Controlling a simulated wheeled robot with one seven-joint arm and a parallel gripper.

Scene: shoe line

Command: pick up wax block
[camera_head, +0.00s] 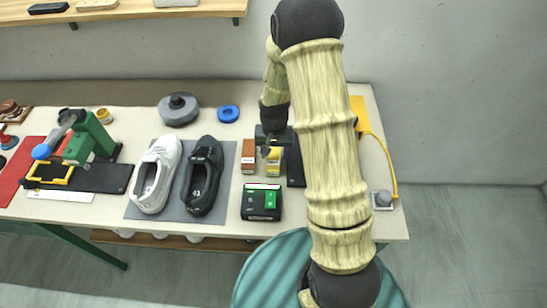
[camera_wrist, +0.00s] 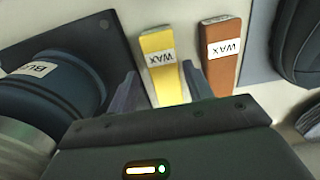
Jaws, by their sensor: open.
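A yellow wax block (camera_wrist: 160,52) with a white WAX label lies in the wrist view, its near part between my fingers. It also shows in the head view (camera_head: 273,161), partly covered by my gripper. A brown wax block (camera_wrist: 222,52), also labelled WAX, lies just right of it in the wrist view and left of it in the head view (camera_head: 249,156). My gripper (camera_wrist: 160,90) is open, one finger on each side of the yellow block. I cannot tell whether the fingers touch it.
In the head view, a black and green device (camera_head: 261,203) sits in front of the blocks. White (camera_head: 155,175) and black (camera_head: 203,175) shoes lie left on a grey mat.

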